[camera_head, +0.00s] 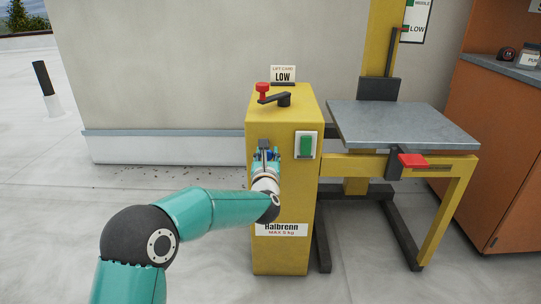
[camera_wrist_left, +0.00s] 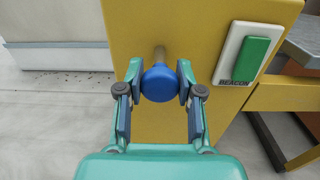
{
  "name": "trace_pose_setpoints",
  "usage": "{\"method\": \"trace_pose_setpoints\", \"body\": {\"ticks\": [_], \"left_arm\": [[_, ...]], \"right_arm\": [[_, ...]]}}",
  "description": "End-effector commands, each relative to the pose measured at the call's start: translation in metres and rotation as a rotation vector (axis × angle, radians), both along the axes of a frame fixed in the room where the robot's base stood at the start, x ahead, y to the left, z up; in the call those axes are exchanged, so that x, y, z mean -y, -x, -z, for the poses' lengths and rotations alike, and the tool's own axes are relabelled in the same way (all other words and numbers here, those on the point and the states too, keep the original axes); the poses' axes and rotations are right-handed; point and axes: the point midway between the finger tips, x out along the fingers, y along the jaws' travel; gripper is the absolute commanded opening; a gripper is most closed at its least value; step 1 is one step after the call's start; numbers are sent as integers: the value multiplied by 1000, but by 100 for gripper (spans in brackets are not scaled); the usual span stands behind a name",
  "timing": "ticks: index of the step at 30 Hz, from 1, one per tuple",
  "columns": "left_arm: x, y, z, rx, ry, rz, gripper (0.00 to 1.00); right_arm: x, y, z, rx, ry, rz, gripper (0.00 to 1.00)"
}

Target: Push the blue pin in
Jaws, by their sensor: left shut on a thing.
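The blue pin (camera_wrist_left: 160,83) has a round blue knob on a metal shaft, which stands out from the front face of the yellow lift post (camera_head: 280,190). A length of bare shaft shows between the knob and the post. My left gripper (camera_wrist_left: 160,78) has its fingers on both sides of the knob and is shut on it. In the head view my left gripper (camera_head: 267,157) is at the post's front, below the crank, and mostly hides the pin. My right gripper is not in view.
A green switch (camera_head: 306,145) labelled BEACON sits on the post just right of the pin. A black crank with a red knob (camera_head: 263,89) and a LOW sign (camera_head: 283,75) are on top. A grey lift table (camera_head: 400,125) with a red handle (camera_head: 412,160) stands to the right.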

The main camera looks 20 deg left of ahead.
Motion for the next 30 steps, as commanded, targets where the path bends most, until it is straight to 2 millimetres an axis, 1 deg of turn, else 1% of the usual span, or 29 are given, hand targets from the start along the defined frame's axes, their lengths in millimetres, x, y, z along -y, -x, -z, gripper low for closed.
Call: {"method": "trace_pose_setpoints", "body": {"ticks": [8,11,15,19,28,29,30], "left_arm": [[1,-2,0,0,-1,2,0],[-1,-10,0,1,-1,1,0],[-5,-27,1,1,0,2,0],[-8,-37,0,1,1,4,0],[-8,-39,-2,4,-2,6,0],[-8,-39,-2,4,-2,6,37],[-8,-39,-2,4,-1,6,44]], "right_arm": [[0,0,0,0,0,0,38],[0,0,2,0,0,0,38],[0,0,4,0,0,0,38],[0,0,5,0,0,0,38],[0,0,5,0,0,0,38],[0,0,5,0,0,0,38],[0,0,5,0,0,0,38]]}}
